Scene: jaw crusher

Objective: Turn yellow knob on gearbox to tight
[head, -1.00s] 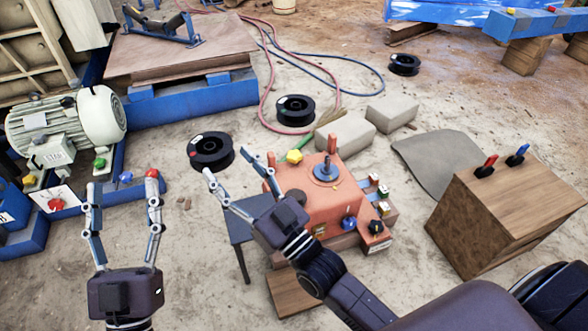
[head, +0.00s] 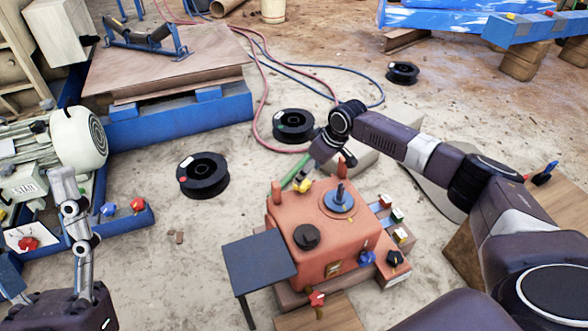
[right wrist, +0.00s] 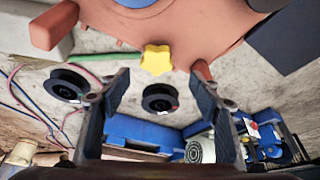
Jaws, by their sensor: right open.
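The yellow knob (head: 302,186) sits at the back edge of the orange gearbox (head: 292,223). In the right wrist view the star-shaped yellow knob (right wrist: 156,59) lies centred, just beyond the tips of my right gripper (right wrist: 160,82). The two fingers are spread apart with nothing between them.
A dark small table (head: 258,262) stands at the gearbox's front left. The gearbox top also carries a blue round fitting (head: 338,199) and a dark cap (head: 306,237). Black spools (head: 203,176) lie on the ground behind. A wooden box (head: 535,205) is at right, partly behind my arm.

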